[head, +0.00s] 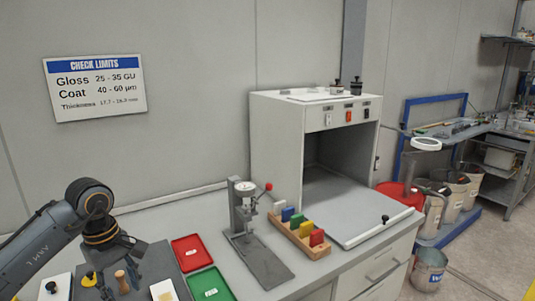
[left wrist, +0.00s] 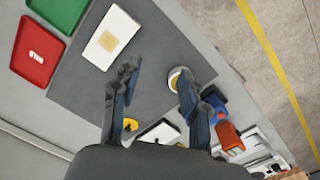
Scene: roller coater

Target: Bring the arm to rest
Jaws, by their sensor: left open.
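My left arm comes in from the left in the head view, and its gripper (head: 122,277) points down over a dark grey mat (head: 160,262) on the bench. In the left wrist view the fingers of the left gripper (left wrist: 157,78) are spread apart, with only mat seen between them. A small wooden-handled tool (head: 121,280) stands on the mat by the fingers. Its round top (left wrist: 174,76) shows close beside the right-hand finger in the wrist view; I cannot tell whether they touch. My right gripper is in neither view.
A red tray (head: 191,252) and a green tray (head: 209,285) lie right of the mat. A white panel (left wrist: 112,30) lies on it. A gauge stand (head: 243,215), a rack of coloured blocks (head: 301,238) and a grey cabinet (head: 280,150) stand farther right.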

